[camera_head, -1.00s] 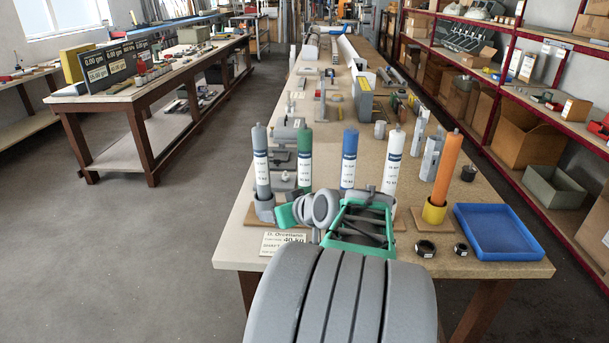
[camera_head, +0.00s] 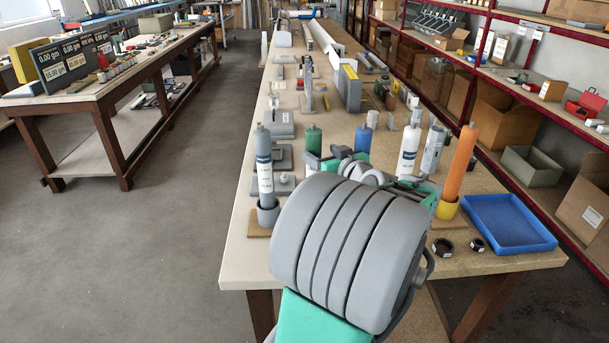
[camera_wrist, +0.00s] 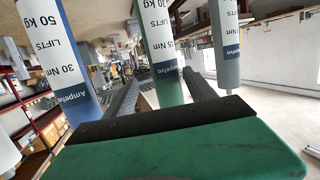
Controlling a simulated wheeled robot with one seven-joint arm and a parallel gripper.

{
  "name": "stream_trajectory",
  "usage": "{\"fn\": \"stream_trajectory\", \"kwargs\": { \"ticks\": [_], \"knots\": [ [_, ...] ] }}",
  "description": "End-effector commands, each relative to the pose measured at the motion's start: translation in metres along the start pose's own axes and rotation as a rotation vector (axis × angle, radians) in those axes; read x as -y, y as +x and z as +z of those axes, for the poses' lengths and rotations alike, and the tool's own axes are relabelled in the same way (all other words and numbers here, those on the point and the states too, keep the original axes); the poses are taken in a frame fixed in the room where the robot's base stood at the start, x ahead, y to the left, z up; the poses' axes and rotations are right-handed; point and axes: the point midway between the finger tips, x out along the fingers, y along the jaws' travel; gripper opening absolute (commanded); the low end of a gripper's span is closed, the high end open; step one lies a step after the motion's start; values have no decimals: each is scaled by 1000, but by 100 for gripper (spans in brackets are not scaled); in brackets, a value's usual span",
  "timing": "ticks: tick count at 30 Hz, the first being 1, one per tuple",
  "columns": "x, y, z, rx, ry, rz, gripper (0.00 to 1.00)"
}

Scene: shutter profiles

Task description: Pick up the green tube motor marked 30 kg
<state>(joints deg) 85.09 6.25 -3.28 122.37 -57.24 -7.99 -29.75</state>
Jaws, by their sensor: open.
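The green tube motor (camera_head: 313,140) stands upright on the bench, mostly hidden behind my arm in the head view. The blue motor (camera_head: 362,139), marked 50 kg in the wrist view (camera_wrist: 80,97), and the grey motor (camera_head: 264,165) stand on either side.
A white motor (camera_head: 408,152) and an orange motor (camera_head: 461,160) stand to the right. A blue tray (camera_head: 508,222) and two dark rings (camera_head: 443,247) lie near the front right corner. Shutter parts fill the bench behind. The aisle floor (camera_head: 175,240) on the left is clear.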

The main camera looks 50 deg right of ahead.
Motion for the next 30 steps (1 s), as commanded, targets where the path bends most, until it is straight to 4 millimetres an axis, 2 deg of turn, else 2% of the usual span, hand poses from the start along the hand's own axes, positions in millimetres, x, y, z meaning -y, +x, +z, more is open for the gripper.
{"fn": "stream_trajectory", "kwargs": {
  "ticks": [3, 9, 12, 18, 30],
  "knots": [
    [9, 20, -2, 2, 0, -17, 64],
    [13, 57, -1, 3, -1, -21, 64],
    [12, 66, 0, 2, -3, -18, 64],
    [10, 67, 2, 2, -3, -14, 64],
    [10, 66, 2, 2, -3, -13, 32]
  ]
}}
